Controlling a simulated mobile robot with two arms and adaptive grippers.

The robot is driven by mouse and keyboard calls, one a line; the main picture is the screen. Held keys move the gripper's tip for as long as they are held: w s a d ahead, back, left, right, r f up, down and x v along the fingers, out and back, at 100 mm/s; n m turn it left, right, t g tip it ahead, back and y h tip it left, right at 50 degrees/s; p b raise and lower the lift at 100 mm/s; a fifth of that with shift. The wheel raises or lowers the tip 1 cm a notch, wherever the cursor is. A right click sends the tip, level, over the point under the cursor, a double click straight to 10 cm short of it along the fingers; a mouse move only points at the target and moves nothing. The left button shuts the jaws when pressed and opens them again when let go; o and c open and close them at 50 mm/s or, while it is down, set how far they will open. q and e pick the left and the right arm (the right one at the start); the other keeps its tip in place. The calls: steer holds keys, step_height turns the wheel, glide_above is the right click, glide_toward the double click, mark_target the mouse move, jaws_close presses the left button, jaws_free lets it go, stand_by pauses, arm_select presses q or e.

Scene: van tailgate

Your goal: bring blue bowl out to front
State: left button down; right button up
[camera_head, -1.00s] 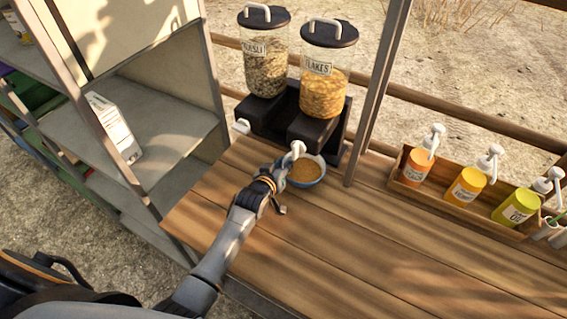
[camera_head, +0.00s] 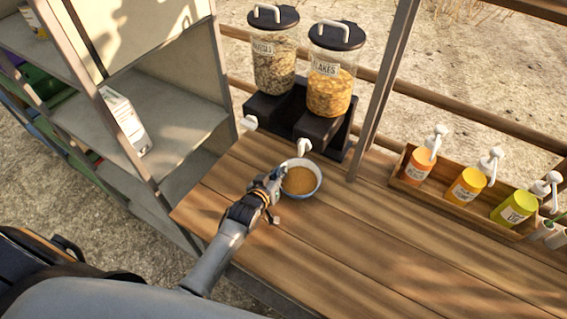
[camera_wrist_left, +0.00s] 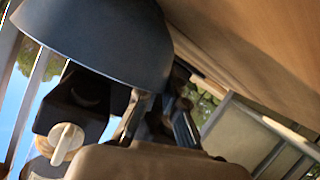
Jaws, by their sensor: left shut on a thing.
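The blue bowl (camera_head: 318,186) holds brown-orange contents and is on or just above the wooden counter, in front of the flakes dispenser (camera_head: 330,92). My left gripper (camera_head: 277,180) is shut on the bowl's left rim. In the left wrist view the bowl (camera_wrist_left: 105,40) fills the upper left as a dark blue curved shape, with the gripper's fingers (camera_wrist_left: 155,118) at its edge. My right gripper is in neither view.
The muesli dispenser (camera_head: 273,60) stands beside the flakes one. A wooden rack (camera_head: 455,207) with several pump bottles lies at the right. A grey shelf (camera_head: 180,110) stands at the left. The front of the wooden counter (camera_head: 380,255) is clear.

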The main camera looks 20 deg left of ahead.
arm_select(q)
steer(key=s+p, duration=0.1)
steer(key=s, duration=0.1)
steer(key=s+a+p, duration=0.1)
steer(key=s, duration=0.2)
steer(key=shift+s, duration=0.25)
steer(key=shift+s+a+p, duration=0.2)
steer(key=shift+s+p, duration=0.25)
steer(key=shift+s, duration=0.55)
steer(key=shift+s+a+p, duration=0.25)
steer(key=shift+s+p, duration=0.15)
steer(key=shift+s, duration=0.6)
steer(key=shift+s+a+p, duration=0.2)
steer(key=shift+s+p, duration=0.25)
steer(key=shift+s, duration=0.55)
steer(key=c, duration=1.4)
jaws_free()
steer(key=shift+w, duration=0.1)
steer(key=v, duration=1.2)
